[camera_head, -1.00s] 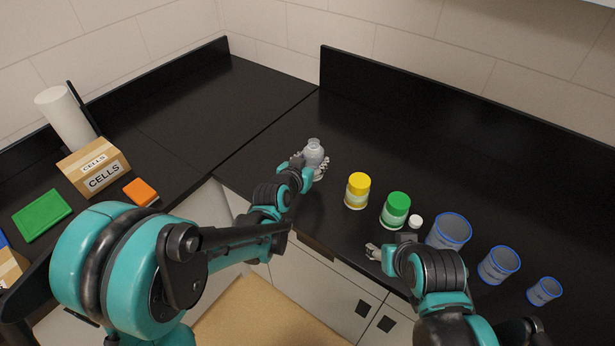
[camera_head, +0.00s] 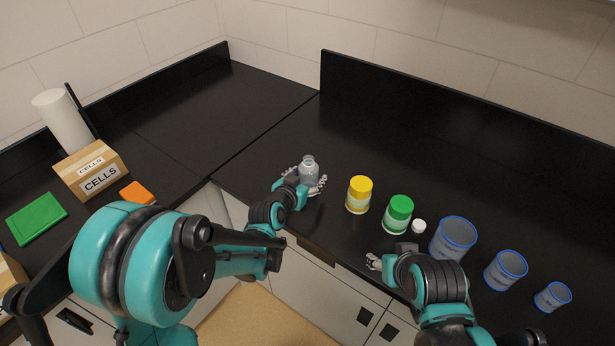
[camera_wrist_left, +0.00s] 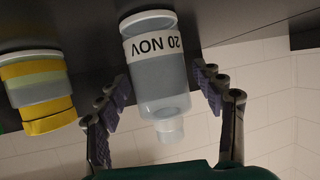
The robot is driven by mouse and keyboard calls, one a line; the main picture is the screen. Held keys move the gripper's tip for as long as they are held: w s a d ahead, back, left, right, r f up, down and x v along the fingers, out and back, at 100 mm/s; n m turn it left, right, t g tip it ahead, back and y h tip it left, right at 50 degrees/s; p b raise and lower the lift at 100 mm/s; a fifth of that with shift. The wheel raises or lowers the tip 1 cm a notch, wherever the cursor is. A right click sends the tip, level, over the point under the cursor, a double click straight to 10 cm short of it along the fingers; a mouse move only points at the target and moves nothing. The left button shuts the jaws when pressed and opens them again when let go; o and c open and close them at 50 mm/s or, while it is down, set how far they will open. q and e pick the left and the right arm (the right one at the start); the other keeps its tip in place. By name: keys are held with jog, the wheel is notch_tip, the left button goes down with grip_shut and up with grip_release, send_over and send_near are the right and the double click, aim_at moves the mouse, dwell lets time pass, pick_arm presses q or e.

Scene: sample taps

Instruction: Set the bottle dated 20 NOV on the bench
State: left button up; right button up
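The clear bottle (camera_head: 308,173) with a white label is near the front edge of the black bench (camera_head: 420,150), left of the yellow-capped jar. In the left wrist view its label reads 20 NOV on the bottle (camera_wrist_left: 160,75). It looks upright and on the bench, though fingers partly hide its base. My left gripper (camera_head: 305,184) is around it. In the left wrist view the left gripper's fingers (camera_wrist_left: 163,95) are spread on either side, with small gaps to the bottle. My right gripper (camera_head: 373,262) is at the bench's front edge, apart from the bottle; its opening is unclear.
A yellow-capped jar (camera_head: 359,195), a green-capped jar (camera_head: 397,214), a small white cap (camera_head: 418,226) and blue-rimmed beakers (camera_head: 454,237) stand to the right. The bench behind the bottle is clear. A CELLS box (camera_head: 92,170) stands on the left bench.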

pick_arm(q)
jog(key=shift+r, duration=0.1)
jog(key=shift+r, duration=0.2)
jog(key=s+a+r+n+g+y+p, duration=0.1)
jog(key=s+a+r+g, duration=0.1)
jog(key=s+a, duration=0.4)
jog(key=s+a+r+n+g+y+p, duration=0.1)
jog(key=s+a, duration=0.5)
jog(key=s, duration=0.6)
jog(key=s+a+r+n+g+y+p, duration=0.1)
jog(key=s+a+r+n+g+y, duration=0.1)
jog(key=s+a, duration=0.4)
jog(key=s+r+y, duration=0.1)
jog(key=s, duration=0.3)
jog(key=shift+n+g, duration=0.3)
jog(key=shift+s+d, duration=0.1)
